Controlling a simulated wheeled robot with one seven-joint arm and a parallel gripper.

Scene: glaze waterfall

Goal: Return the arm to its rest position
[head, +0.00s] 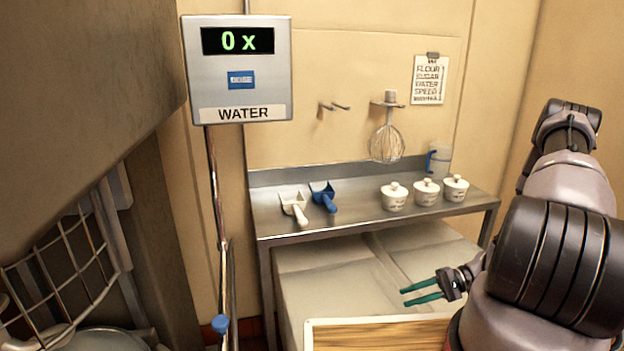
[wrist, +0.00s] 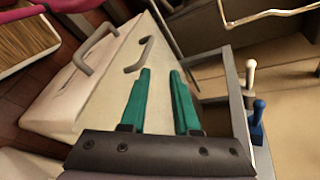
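My gripper (head: 422,291) has two teal fingers that stand apart with nothing between them. In the head view it hangs at the end of my arm, in front of the steel table and above the wooden board's right part. In the wrist view my gripper (wrist: 160,95) is also open and empty, with a pale cabinet front and its handles beyond the fingers. My arm (head: 560,240) comes in from the right side of the head view.
A steel table (head: 350,222) holds a white scoop (head: 295,207), a blue scoop (head: 323,196), several lidded white pots (head: 394,197) and a jug (head: 438,162). A whisk (head: 386,143) hangs above. A water display (head: 238,70) reads "0 x". A wire guard (head: 60,262) stands left.

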